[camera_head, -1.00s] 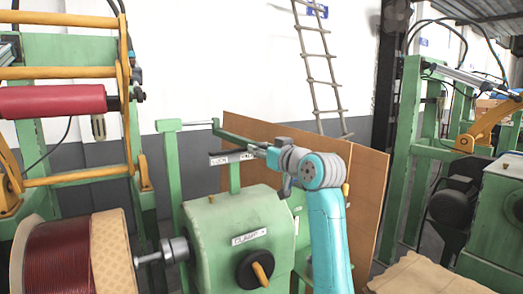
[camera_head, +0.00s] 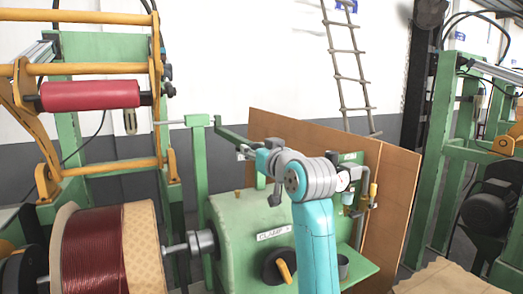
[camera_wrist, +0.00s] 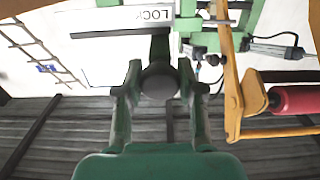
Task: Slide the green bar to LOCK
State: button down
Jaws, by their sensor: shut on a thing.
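My gripper (camera_wrist: 158,90) has its two dark green fingers on either side of a dark round knob (camera_wrist: 159,80) in the wrist view and is shut on it. Just beyond the knob is a white plate marked LOCK (camera_wrist: 152,14), with a dark strip along its edge. Green bar parts (camera_wrist: 205,24) show behind and right of the plate. In the head view a slanting green bar (camera_head: 232,138) runs from a green upright toward my gripper (camera_head: 252,156). My wrist and arm hide the knob and most of the plate there.
The green machine housing (camera_head: 240,222) with a CLAMP label and a black knob with an orange handle (camera_head: 279,266) stands below my arm. A dark red wire spool (camera_head: 95,255) is at left. Brown panels (camera_head: 395,190) stand behind at right.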

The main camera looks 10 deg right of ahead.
jog(key=shift+a, duration=0.2)
jog(key=c, duration=0.7)
grip_release()
jog(key=shift+s+a, duration=0.1)
jog(key=shift+a, duration=0.05)
jog(key=v, duration=1.2)
